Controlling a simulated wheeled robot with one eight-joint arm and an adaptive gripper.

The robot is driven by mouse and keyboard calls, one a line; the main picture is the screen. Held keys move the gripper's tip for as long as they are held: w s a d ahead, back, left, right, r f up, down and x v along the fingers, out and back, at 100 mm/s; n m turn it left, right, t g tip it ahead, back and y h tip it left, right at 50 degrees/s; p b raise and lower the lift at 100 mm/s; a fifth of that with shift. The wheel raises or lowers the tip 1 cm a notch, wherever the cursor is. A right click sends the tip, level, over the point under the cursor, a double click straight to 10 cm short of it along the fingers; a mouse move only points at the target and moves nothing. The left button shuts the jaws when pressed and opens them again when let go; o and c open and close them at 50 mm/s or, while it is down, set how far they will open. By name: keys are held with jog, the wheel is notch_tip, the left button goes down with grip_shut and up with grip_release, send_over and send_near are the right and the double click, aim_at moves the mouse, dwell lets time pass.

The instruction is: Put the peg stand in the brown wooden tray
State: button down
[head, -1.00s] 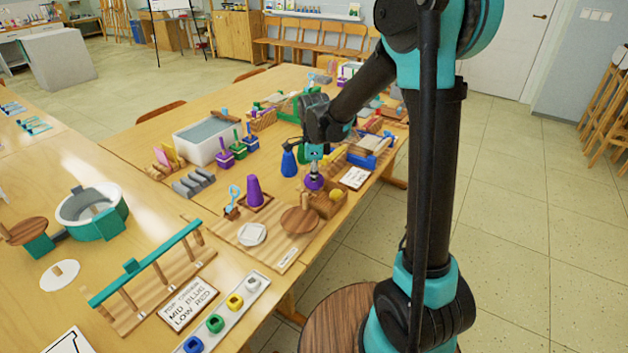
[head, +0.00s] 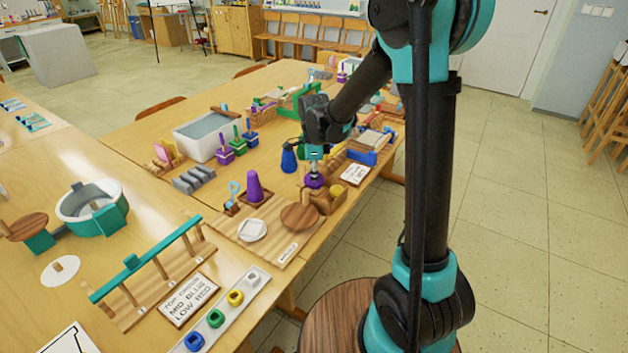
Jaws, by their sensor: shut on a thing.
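My gripper (head: 314,174) points down and is shut on a small purple piece (head: 313,182), at the left end of a small brown wooden box-like tray (head: 326,206). A yellow ball (head: 336,190) sits in that tray. I cannot tell whether the purple piece touches the tray. A round brown wooden disc (head: 298,217) lies just in front, on a light wooden board (head: 262,245); a short light peg seems to rise at its back edge, and this may be the peg stand. A purple cone (head: 254,188) stands upright on a small dark brown base to the left.
A white card (head: 354,175) and a blue-based item (head: 365,156) lie to the right. A white dish (head: 252,230) is on the board. The table's edge runs just right of the tray.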

jog(key=shift+f, duration=0.45)
jog(key=shift+f, duration=0.3)
jog(key=shift+f, duration=1.35)
dwell(1.1)
jog(key=c, duration=1.4)
grip_release()
notch_tip(320, 180, up, 12)
